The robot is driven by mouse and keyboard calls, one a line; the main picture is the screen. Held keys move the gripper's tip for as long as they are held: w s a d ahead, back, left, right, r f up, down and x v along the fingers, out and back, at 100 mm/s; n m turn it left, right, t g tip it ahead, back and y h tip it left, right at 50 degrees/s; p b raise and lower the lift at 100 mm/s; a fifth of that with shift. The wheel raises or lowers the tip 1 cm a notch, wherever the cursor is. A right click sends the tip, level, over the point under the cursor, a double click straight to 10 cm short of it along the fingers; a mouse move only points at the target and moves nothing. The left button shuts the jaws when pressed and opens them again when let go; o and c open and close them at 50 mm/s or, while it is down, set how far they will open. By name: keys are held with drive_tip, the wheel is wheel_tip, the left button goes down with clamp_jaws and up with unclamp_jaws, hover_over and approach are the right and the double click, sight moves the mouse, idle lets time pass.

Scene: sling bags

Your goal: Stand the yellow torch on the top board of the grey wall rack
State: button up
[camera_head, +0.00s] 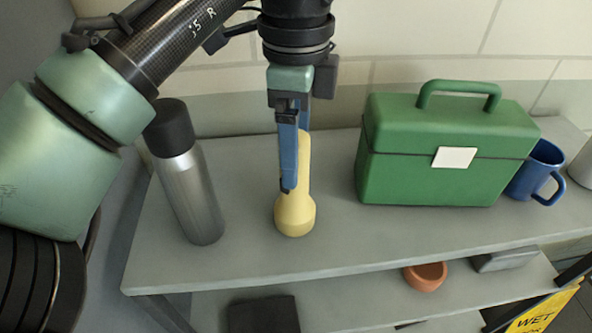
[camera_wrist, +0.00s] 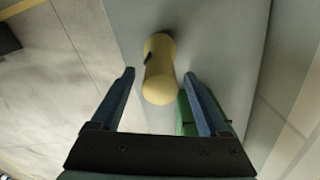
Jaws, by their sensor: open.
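The yellow torch (camera_head: 295,212) stands upright on the top board (camera_head: 250,262) of the grey rack, between a steel flask and a green box. My gripper (camera_head: 296,185) points down at the torch from above, and its blue fingers partly hide the torch's upper part. In the wrist view the torch (camera_wrist: 159,72) lies between the two open fingertips (camera_wrist: 160,75), with gaps seen on both sides. I cannot tell whether a finger touches it.
The steel flask (camera_head: 192,190) with a black cap stands left of the torch. The green box (camera_head: 445,150) and a blue mug (camera_head: 540,170) stand to the right. A terracotta bowl (camera_head: 425,276) and a dark item (camera_head: 262,313) are on the board below. Bare board lies in front of the torch.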

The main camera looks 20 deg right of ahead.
wheel_tip(320, 180, up, 7)
drive_tip(key=shift+r, duration=0.1)
drive_tip(key=shift+d, duration=0.15)
